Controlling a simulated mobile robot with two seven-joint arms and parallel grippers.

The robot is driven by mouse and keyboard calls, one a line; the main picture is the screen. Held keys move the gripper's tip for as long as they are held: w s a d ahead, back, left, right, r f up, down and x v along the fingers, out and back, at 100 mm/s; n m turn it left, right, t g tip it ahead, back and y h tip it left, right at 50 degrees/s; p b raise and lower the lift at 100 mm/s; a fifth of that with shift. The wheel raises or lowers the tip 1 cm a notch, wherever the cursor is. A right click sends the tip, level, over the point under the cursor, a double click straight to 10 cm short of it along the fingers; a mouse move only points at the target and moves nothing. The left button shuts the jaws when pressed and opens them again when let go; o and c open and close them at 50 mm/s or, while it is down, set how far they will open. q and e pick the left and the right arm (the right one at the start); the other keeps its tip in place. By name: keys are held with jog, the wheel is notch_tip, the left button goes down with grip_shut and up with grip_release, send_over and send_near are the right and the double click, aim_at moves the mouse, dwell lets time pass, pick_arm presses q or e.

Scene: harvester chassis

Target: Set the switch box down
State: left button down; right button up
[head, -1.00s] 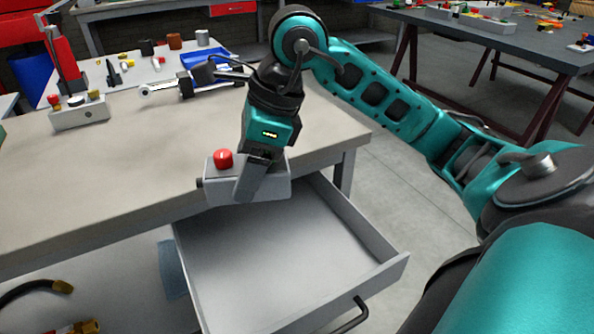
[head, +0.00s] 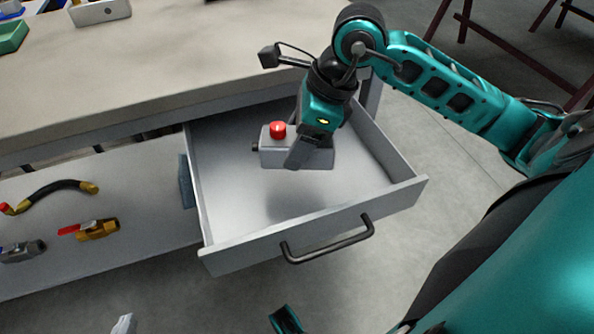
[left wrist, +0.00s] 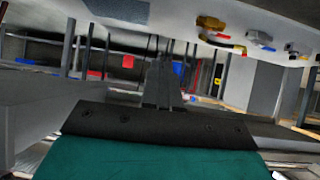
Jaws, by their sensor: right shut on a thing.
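The switch box (head: 270,155) is a light grey box with a red button on top and a dark stub on its left side. My right gripper (head: 300,155) is shut on it, from above. In the head view the box is over the open drawer (head: 230,256), level, with a soft shadow on the drawer floor that suggests a gap below it. The gripper hides part of the box. My left gripper (left wrist: 163,85) shows in the left wrist view with its fingers together and nothing between them.
The drawer is otherwise empty and has a dark front handle (head: 328,240). The workbench top (head: 150,60) lies behind it. A lower shelf (head: 130,180) at left holds a hose (head: 60,187) and a yellow valve with a red lever (head: 97,229).

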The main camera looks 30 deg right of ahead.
notch_tip(320, 180, down, 3)
jog(key=shift+r, duration=0.15)
jog(key=shift+f+b, duration=0.35)
jog(key=shift+f, duration=0.15)
notch_tip(320, 180, down, 4)
jog(key=shift+r+b, duration=0.2)
jog(key=shift+b, duration=0.35)
pick_arm(q)
jog(key=shift+w+d+f+h, duration=0.2)
jog(key=shift+d+h, duration=0.1)
jog(key=shift+d, duration=0.25)
pick_arm(e)
jog(key=shift+f, duration=0.1)
jog(key=o, duration=1.3)
jog(key=shift+f, duration=0.1)
jog(key=shift+o, duration=0.2)
